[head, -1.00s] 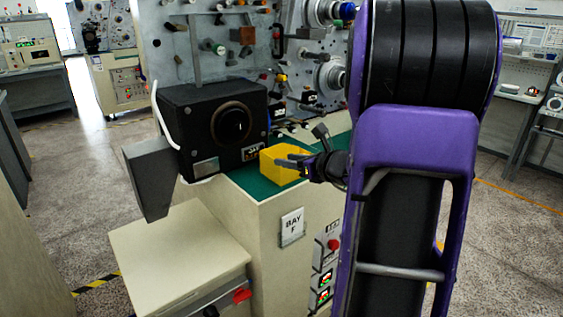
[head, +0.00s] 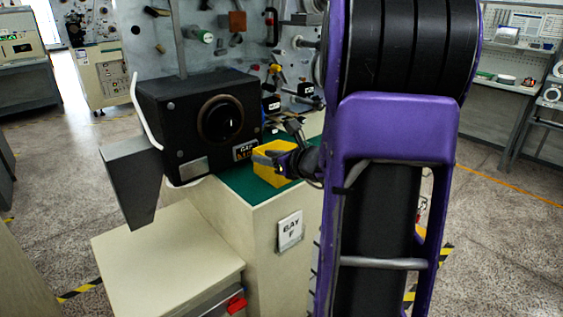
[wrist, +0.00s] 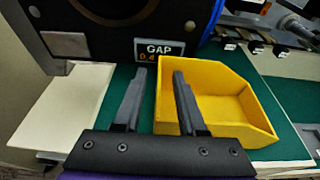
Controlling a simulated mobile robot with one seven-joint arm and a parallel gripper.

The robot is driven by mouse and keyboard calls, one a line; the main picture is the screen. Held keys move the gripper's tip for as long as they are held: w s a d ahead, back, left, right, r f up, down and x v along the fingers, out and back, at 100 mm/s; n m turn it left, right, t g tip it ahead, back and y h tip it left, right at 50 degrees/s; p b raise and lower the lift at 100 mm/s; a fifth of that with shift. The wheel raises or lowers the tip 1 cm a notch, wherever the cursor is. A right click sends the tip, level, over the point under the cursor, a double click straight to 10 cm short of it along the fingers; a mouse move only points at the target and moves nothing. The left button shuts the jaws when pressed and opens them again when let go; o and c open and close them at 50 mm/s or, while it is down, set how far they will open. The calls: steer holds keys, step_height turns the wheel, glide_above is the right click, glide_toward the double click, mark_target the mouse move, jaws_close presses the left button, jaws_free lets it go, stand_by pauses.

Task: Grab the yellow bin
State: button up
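The yellow bin (head: 268,172) sits upright on the green mat, near its front corner and beside the black machine housing. In the wrist view the bin (wrist: 235,95) is empty and open at the top. My gripper (wrist: 159,74) is open, its two dark fingers apart. The bin's left wall shows between them: the left finger is over the mat, the right finger over the bin's inside. I cannot tell how low the fingertips reach against the wall. In the head view my gripper (head: 266,158) overlaps the bin and partly hides it.
The black housing (head: 205,122) with a round port and a GAP display (wrist: 160,50) stands close to the fingertips. A grey hopper (head: 135,182) juts out on its left. The green mat (wrist: 140,115) has a little bare space left of the bin.

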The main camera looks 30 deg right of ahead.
steer(key=shift+w+f, duration=0.1)
steer(key=shift+w, duration=0.25)
steer(key=shift+s+a, duration=0.1)
steer(key=shift+c, duration=0.4)
jaws_close()
stand_by(0.7)
